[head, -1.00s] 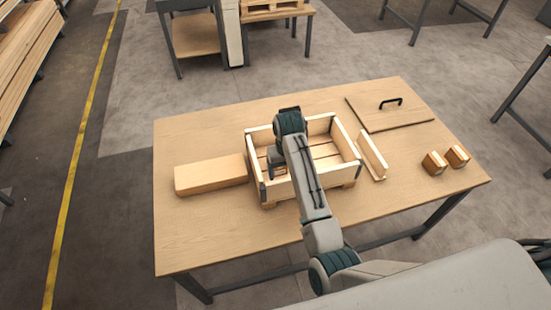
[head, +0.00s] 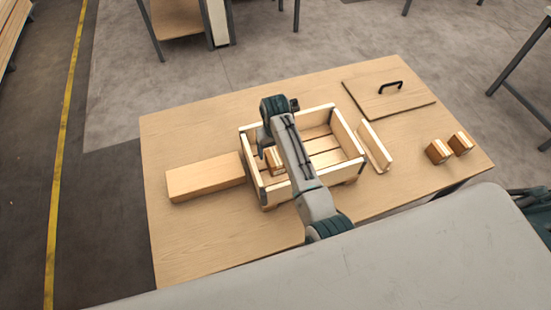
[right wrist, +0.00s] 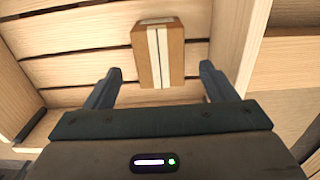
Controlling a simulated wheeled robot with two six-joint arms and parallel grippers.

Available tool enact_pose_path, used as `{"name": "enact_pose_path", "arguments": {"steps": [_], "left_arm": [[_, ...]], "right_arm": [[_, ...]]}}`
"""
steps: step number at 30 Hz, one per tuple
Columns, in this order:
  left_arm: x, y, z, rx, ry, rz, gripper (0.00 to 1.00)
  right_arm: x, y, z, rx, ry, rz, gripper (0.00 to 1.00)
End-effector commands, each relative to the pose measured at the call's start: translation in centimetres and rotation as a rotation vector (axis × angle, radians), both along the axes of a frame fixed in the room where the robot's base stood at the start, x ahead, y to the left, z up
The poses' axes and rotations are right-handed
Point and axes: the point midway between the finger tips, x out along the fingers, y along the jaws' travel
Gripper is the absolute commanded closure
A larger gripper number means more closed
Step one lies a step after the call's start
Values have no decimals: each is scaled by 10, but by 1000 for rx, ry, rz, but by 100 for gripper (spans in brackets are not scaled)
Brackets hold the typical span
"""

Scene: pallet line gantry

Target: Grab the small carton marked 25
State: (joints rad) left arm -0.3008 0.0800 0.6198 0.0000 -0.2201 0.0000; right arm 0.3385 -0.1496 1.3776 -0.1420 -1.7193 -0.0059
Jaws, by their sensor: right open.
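A small brown carton with a pale tape stripe (right wrist: 158,52) lies in the slatted wooden crate (right wrist: 75,70). It also shows in the head view (head: 276,161), near the left end of the crate (head: 352,145), partly hidden by my arm. No number is readable on it. My right gripper (right wrist: 160,70) is open, with a finger towards each side of the carton and gaps between. In the head view my right gripper (head: 264,144) is over the crate's left part. My left gripper is not in view.
Two small cartons (head: 438,151) (head: 461,143) stand at the table's right. A long wooden block (head: 205,178) lies left of the crate, and a board (head: 375,145) stands close to its right side. A handled lid (head: 385,103) lies at the back right.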

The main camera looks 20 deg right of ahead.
Motion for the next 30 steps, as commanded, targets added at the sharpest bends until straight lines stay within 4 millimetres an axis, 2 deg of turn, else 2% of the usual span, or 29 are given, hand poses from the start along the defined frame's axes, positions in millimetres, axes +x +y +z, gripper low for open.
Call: {"name": "enact_pose_path", "arguments": {"steps": [8,11,15,24,26,30], "left_arm": [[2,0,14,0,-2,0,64],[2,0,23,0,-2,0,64],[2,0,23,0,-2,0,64],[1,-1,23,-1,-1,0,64],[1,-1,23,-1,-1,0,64],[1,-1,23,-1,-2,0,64]], "right_arm": [[-5,0,-22,-1,4,-1,22],[-10,0,-37,-1,4,-1,22],[-8,-1,-56,-2,1,0,22],[-8,0,-62,-1,-2,-1,22],[-8,0,-62,-1,-2,-1,32],[-8,0,-62,-1,-2,-1,59]]}}
